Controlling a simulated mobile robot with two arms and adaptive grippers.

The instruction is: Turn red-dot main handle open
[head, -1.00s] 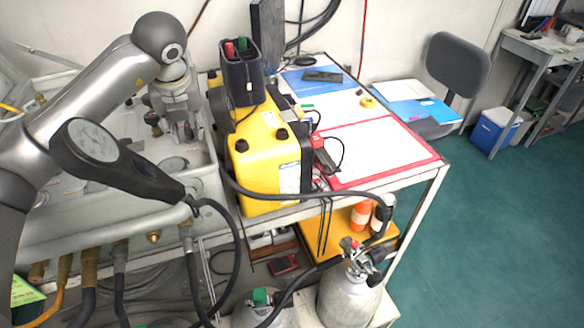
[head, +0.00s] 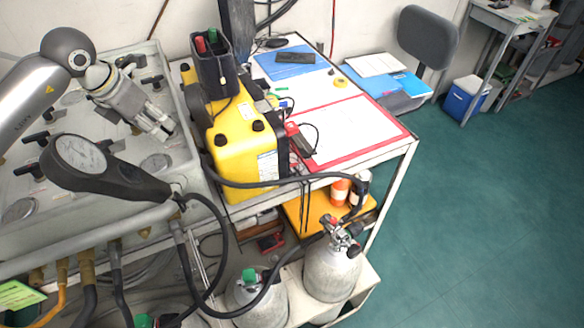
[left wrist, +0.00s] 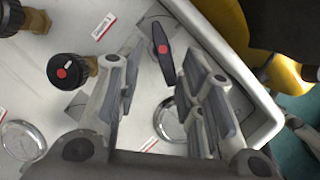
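The red-dot main handle (left wrist: 165,50) is a black bar-shaped handle with a red dot at its middle. In the left wrist view it lies just beyond and between my fingertips, on the pale panel, apart from the fingers as far as I can see. My left gripper (left wrist: 164,66) is open and empty, its two fingers spread. In the head view my left gripper (head: 164,130) hangs over the right part of the air panel (head: 75,205) and seems to hide this handle. A round black knob (left wrist: 62,72) also has a red dot. My right gripper is not in view.
A black handheld gauge (head: 95,165) with a hose crosses in front of the panel. A yellow case (head: 238,145) stands close right of the panel. Other black handles (head: 36,138) and dials (head: 157,163) sit on the panel. Cylinders (head: 330,270) stand below.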

